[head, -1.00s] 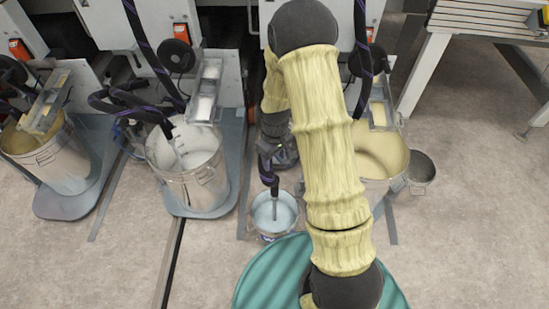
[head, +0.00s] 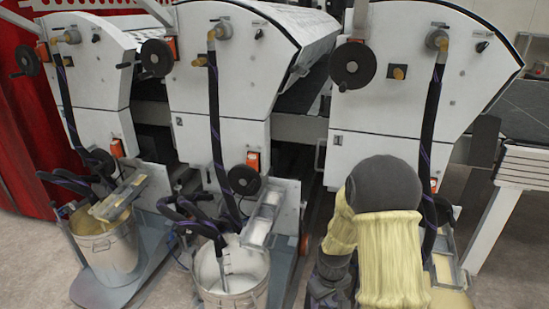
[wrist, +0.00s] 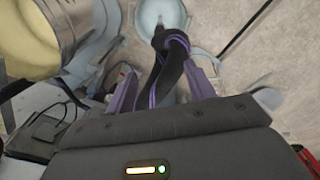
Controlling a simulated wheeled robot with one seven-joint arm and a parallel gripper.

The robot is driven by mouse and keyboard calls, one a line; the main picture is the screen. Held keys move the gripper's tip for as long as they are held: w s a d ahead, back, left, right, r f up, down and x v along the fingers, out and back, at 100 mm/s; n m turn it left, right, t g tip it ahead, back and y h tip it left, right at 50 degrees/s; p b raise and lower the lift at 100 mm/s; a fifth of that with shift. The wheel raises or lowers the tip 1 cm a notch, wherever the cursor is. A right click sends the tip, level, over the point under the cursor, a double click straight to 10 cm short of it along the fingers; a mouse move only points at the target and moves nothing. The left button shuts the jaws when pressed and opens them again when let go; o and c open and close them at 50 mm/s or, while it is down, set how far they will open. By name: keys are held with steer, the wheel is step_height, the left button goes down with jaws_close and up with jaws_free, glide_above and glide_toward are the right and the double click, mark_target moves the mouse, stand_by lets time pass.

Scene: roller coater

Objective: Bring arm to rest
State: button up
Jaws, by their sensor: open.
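My arm, in its yellow sleeve with dark joints, stands at the lower right of the head view, in front of the right-hand machine. Its dark wrist end shows low beside the sleeve, and the fingertips cannot be made out there. In the wrist view my gripper (wrist: 160,75) is open, its two purple fingers apart. A black and purple hose (wrist: 170,72) shows between the fingers; whether it touches them I cannot tell. Beyond it, at the top of the wrist view, is a small bucket of pale liquid (wrist: 161,14).
White coating machines (head: 222,75) stand in a row behind my arm. A steel bucket (head: 232,283) stands left of my arm, another bucket (head: 108,252) at the far left. A slatted table (head: 523,165) is at the right. Bare floor (head: 505,265) shows at the lower right.

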steer(key=s+r+m+t, duration=0.2)
steer(key=s+r+m, duration=0.3)
steer(key=s+r, duration=0.9)
steer(key=w+p+v, duration=0.2)
steer(key=p+v, duration=1)
steer(key=w+r+p+v, duration=0.1)
steer(key=w+p+v, duration=0.2)
steer(key=p+v, duration=0.9)
steer(key=shift+w+r, duration=0.15)
steer(key=shift+w, duration=0.25)
steer(key=c, duration=0.3)
steer(key=shift+a, duration=0.1)
steer(key=shift+c, duration=0.4)
